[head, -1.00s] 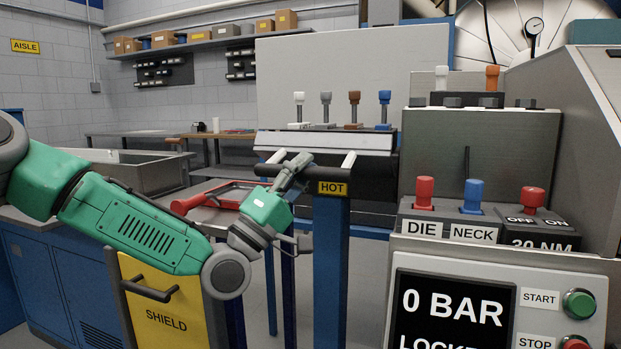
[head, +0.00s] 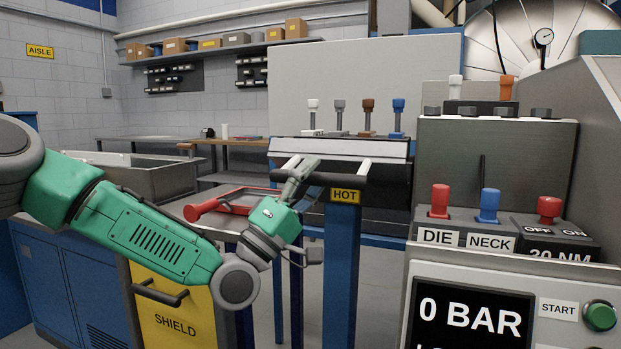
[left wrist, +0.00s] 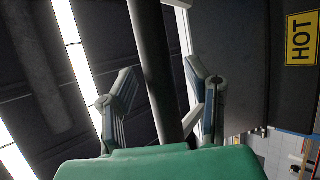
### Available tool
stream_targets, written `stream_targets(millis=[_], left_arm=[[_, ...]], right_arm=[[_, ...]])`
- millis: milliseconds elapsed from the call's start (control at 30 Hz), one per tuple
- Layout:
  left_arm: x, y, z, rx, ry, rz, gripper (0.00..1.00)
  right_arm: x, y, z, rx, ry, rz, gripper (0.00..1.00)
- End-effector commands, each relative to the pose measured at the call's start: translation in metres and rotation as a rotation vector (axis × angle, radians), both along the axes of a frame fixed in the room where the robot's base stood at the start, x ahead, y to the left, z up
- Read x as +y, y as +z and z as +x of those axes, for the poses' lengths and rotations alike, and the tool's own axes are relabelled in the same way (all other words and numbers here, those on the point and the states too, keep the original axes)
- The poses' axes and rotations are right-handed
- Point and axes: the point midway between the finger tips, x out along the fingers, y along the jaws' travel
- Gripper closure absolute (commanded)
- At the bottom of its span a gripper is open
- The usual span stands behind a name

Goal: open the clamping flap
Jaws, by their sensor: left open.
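A dark crossbar (head: 318,177) carried on pale arms stands in front of a black, white-topped unit (head: 345,149); it looks like the handle of the clamping flap. A yellow HOT label (head: 345,196) sits by its right part. My left gripper (head: 299,172) is at the left part of this bar. In the left wrist view, its two fingers (left wrist: 163,88) are spread, and the dark bar (left wrist: 154,50) passes between them with gaps on both sides. Contact is not visible. The flap's own plate cannot be clearly told apart. My right gripper is not in view.
A blue post (head: 341,262) stands below the HOT label. A red-handled frame (head: 232,201) lies left of my gripper. A yellow SHIELD panel (head: 172,322) is below my arm. A control panel (head: 502,262) reading 0 BAR, with levers above, stands close at right.

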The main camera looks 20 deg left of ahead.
Motion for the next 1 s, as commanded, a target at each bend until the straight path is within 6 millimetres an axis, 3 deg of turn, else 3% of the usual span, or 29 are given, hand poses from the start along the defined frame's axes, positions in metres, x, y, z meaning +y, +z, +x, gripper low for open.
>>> stream_targets(millis=[600, 1000], left_arm=[[0.052, -0.075, -0.066, 0.005, 0.003, -0.008, 0.56], [0.057, -0.083, -0.074, 0.002, 0.001, -0.008, 0.56]], right_arm=[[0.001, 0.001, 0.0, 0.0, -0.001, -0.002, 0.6], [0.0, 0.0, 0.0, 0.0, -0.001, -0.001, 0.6]])
